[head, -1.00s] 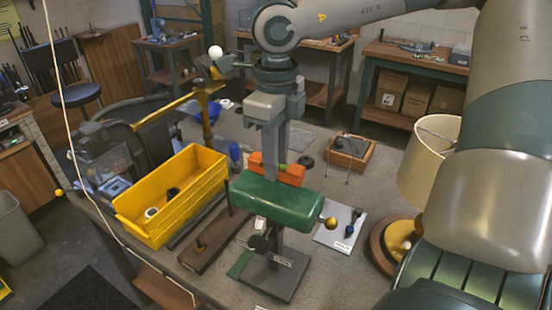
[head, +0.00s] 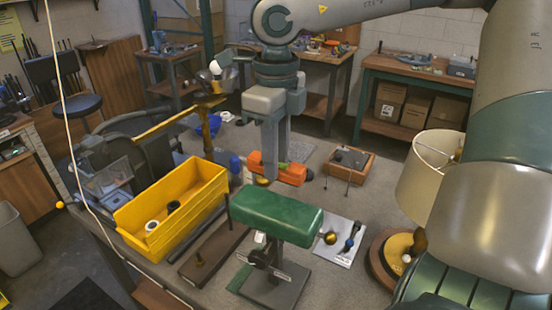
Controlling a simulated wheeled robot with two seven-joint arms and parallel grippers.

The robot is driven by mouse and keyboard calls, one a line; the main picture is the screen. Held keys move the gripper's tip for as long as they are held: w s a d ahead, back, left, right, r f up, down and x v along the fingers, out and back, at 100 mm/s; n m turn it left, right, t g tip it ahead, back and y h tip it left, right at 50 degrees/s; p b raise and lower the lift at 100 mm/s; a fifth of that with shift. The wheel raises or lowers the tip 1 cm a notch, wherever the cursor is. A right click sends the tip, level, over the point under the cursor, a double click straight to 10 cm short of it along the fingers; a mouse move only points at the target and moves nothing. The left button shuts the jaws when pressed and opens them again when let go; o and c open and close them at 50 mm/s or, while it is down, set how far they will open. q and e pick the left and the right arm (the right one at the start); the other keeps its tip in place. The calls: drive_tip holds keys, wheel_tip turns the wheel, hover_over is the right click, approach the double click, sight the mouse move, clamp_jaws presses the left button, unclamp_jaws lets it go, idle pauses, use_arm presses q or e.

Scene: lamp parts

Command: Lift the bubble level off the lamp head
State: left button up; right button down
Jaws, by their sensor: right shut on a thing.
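The orange bubble level (head: 292,174) is between the fingers of my right gripper (head: 270,168), which is shut on it and points down. The level appears clear of the green lamp head (head: 277,214), just above and behind its far edge in the head view. The fingers hide part of the level's middle. The lamp head lies roughly level on a stand with a dark base plate (head: 272,290). My left gripper is not in view.
A yellow bin (head: 185,210) with a few small parts stands left. A white panel (head: 345,248) with small parts lies right of the lamp head, near a lamp with a cream shade (head: 425,175). A wooden tray (head: 350,163) stands behind. A thin pale cord crosses the left side.

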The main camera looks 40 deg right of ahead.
drive_tip(key=shift+r+p, duration=0.7)
drive_tip(key=shift+r, duration=1.3)
drive_tip(key=shift+f, duration=0.15)
drive_tip(key=shift+f+b, duration=0.7)
drive_tip(key=shift+f, duration=1.2)
drive_tip(key=shift+r, duration=0.1)
drive_tip(key=shift+f+b, duration=0.95)
drive_tip(key=shift+f, duration=2.7)
